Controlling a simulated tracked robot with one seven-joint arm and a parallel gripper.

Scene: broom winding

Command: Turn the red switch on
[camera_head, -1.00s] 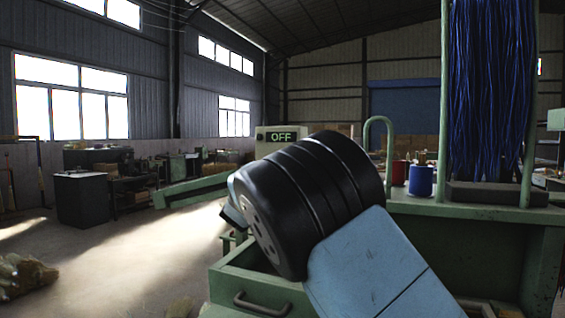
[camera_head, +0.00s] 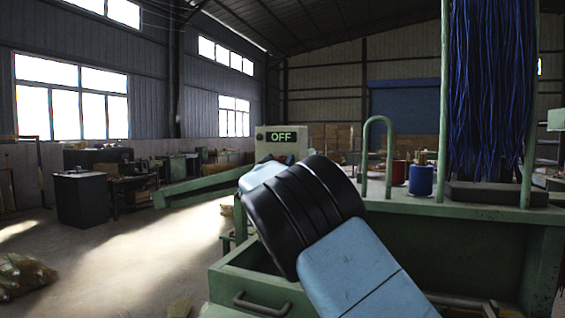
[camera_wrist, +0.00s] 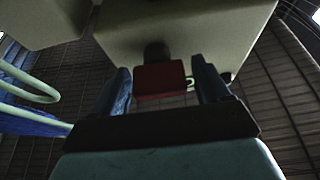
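The red switch (camera_wrist: 160,80) shows in the wrist view as a red block on a dark stem, in front of a pale box (camera_wrist: 170,30). My gripper (camera_wrist: 160,66) is open. Its two blue fingers stand left and right of the switch in that view, with a gap on each side. I cannot tell how deep the switch sits between them. In the head view the control box (camera_head: 301,142) has a display (camera_head: 281,137) reading OFF. My arm hides the switch and my gripper there.
A green machine frame (camera_head: 460,232) with a drawer handle (camera_head: 262,304) stands close by. A green looped rail (camera_head: 365,150), a red spool (camera_head: 398,173), a blue spool (camera_head: 420,180) and hanging blue strands (camera_head: 490,90) are at the right. Open floor (camera_head: 130,265) lies at the left.

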